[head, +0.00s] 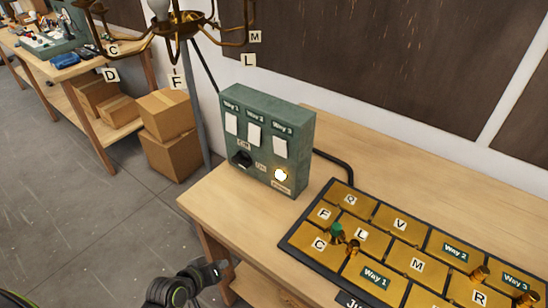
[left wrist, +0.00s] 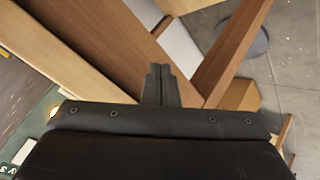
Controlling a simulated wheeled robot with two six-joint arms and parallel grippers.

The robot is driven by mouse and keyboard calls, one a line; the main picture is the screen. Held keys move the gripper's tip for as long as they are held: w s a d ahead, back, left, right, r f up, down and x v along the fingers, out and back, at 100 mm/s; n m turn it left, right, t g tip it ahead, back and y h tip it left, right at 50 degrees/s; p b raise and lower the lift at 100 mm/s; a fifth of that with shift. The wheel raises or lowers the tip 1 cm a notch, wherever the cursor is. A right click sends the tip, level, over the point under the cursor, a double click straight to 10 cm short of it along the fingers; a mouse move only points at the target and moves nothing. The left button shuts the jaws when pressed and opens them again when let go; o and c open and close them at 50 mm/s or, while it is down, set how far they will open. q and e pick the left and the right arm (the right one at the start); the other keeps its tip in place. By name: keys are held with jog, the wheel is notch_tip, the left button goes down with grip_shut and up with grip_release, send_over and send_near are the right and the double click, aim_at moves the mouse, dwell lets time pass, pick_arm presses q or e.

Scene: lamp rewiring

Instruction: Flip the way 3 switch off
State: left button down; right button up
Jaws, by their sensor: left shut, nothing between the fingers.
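The green switch box (head: 268,140) stands upright at the back left of the wooden table in the head view. Its front has white plates under the labels Way 1, Way 2 and Way 3. The way 3 switch (head: 280,147) is the rightmost plate; its position is too small to tell. A round light (head: 281,175) glows below it. My left gripper (head: 216,271) is in front of the table's left edge, low and apart from the box. In the left wrist view its fingers (left wrist: 160,84) are shut and empty. My right gripper is not in view.
A black-framed board (head: 373,235) with brass, lettered tiles lies on the table (head: 240,216) right of the box. A black cable (head: 338,164) runs behind the box. A brass lamp (head: 180,25) hangs above left. Cardboard boxes (head: 168,135) stand on the floor.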

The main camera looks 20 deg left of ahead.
aim_at(280, 144)
pick_arm(q)
jog(key=shift+t+h, duration=0.5)
jog(key=shift+h, duration=0.1)
jog(key=r, duration=0.2)
jog(key=d+r, duration=0.1)
jog(key=r, duration=0.1)
jog(key=d+r, duration=0.1)
jog(key=r, duration=0.2)
jog(key=shift+w+d, duration=0.25)
jog(key=w+r+n+t+h, duration=0.1)
jog(key=w+r+n+t, duration=0.1)
jog(key=r, duration=0.3)
jog(key=w+d+r+n+t+h, duration=0.1)
jog(key=w+r+n+t, duration=0.1)
jog(key=r, duration=0.4)
jog(key=w+r+n+t+h, duration=0.1)
jog(key=w+r+n+t, duration=0.1)
jog(key=r, duration=0.4)
jog(key=shift+w+d+r+n+t, duration=0.25)
jog(key=shift+n+t, duration=0.45)
jog(key=shift+n, duration=0.4)
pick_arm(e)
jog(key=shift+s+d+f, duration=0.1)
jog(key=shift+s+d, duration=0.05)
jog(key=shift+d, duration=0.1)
